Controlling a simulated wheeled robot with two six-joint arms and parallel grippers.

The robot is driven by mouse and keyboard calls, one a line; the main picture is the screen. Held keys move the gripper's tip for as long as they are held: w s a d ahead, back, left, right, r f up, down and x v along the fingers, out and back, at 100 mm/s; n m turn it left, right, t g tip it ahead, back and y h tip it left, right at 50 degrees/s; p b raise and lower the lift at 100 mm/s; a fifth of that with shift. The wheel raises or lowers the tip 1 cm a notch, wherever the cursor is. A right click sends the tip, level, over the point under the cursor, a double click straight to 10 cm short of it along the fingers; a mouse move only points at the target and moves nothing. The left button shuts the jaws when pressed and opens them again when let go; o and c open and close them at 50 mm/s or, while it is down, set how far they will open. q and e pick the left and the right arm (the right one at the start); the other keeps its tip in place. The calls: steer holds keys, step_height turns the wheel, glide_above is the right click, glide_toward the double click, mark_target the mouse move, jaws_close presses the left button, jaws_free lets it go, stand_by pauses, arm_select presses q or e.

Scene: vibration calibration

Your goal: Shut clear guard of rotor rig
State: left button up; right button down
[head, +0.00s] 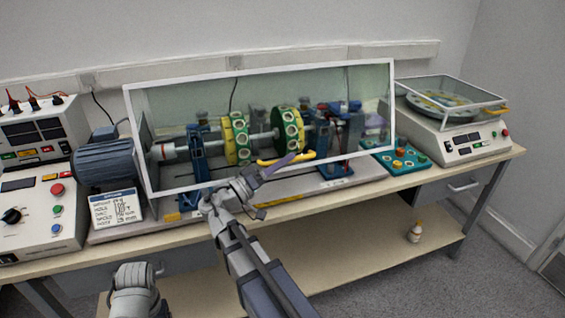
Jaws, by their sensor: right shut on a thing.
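The clear guard (175,105), a transparent panel in a white frame, stands tilted in front of the rotor rig. Its lower edge is near the front of the grey base; I cannot tell whether they touch. Behind it show the rotor's two yellow-rimmed green discs (236,139) on a shaft between blue supports. A yellow handle (306,156) sits on the guard's lower edge. My right gripper (285,162) is shut on this handle, its arm rising from the bottom middle. Of my left arm only a grey link shows at the bottom left; its gripper is out of view.
A blue motor (107,160) and control boxes (42,185) stand left of the rig, with a written card (117,207) in front. A balance with a clear cover (455,125) and a teal tray (398,158) of small parts are at the right.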

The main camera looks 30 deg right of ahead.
arm_select(q)
step_height(320, 180, down, 8)
steer(key=b, duration=0.5)
steer(key=shift+r+b, duration=0.25)
steer(key=shift+b, duration=0.15)
arm_select(e)
step_height(320, 180, down, 7)
steer(key=m, duration=0.1)
steer(key=c, duration=0.8)
jaws_free()
steer(key=shift+c, duration=0.2)
steer(key=b+v, duration=0.2)
steer(key=v, duration=0.4)
steer(key=shift+a+f, duration=0.2)
steer(key=shift+a, duration=0.15)
arm_select(q)
steer(key=shift+f, duration=1.1)
arm_select(e)
steer(key=shift+a+f, duration=0.1)
steer(key=shift+a, duration=0.45)
